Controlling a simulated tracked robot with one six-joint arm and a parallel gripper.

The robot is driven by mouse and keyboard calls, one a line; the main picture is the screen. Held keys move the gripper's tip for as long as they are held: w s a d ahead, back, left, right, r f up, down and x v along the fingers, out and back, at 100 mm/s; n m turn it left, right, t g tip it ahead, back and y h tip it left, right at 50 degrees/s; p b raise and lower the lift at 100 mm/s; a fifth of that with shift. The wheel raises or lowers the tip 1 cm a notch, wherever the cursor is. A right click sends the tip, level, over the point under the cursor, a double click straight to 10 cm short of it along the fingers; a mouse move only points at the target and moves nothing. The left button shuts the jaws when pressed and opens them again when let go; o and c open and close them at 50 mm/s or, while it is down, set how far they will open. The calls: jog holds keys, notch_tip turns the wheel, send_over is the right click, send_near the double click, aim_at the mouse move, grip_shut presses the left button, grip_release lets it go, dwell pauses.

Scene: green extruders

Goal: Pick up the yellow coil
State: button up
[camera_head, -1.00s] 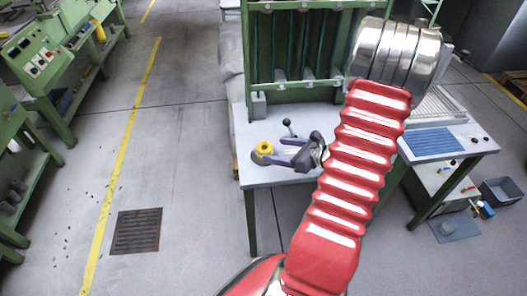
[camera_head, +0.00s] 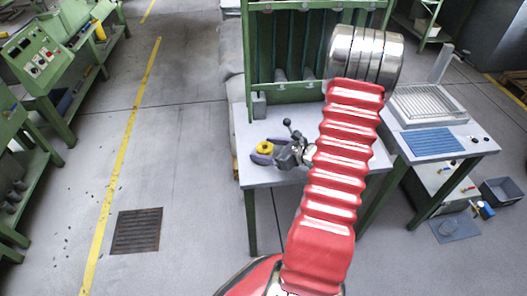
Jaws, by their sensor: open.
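The yellow coil (camera_head: 264,148) is a small yellow ring near the left side of the light grey table (camera_head: 247,179). My gripper (camera_head: 262,153) reaches in from the right with its dark fingers open. One finger shows on the near side of the coil and the other appears at its far side, so the coil seems to lie between them. Whether the fingers touch the coil cannot be told at this size. My red arm hides part of the table to the right.
A small black-knobbed lever (camera_head: 288,124) stands just behind my gripper. A green rack (camera_head: 252,60) rises at the back of the table. A blue panel (camera_head: 434,142) lies to the right. The floor to the left has a grate (camera_head: 136,231) and is mostly clear.

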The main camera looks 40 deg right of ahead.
jog(key=shift+w+f, duration=0.2)
jog(key=shift+w, duration=0.25)
jog(key=c, duration=1.2)
jog(key=shift+r, duration=0.15)
notch_tip(320, 180, up, 10)
dwell(0.5)
jog(key=shift+a, duration=0.1)
dwell(0.4)
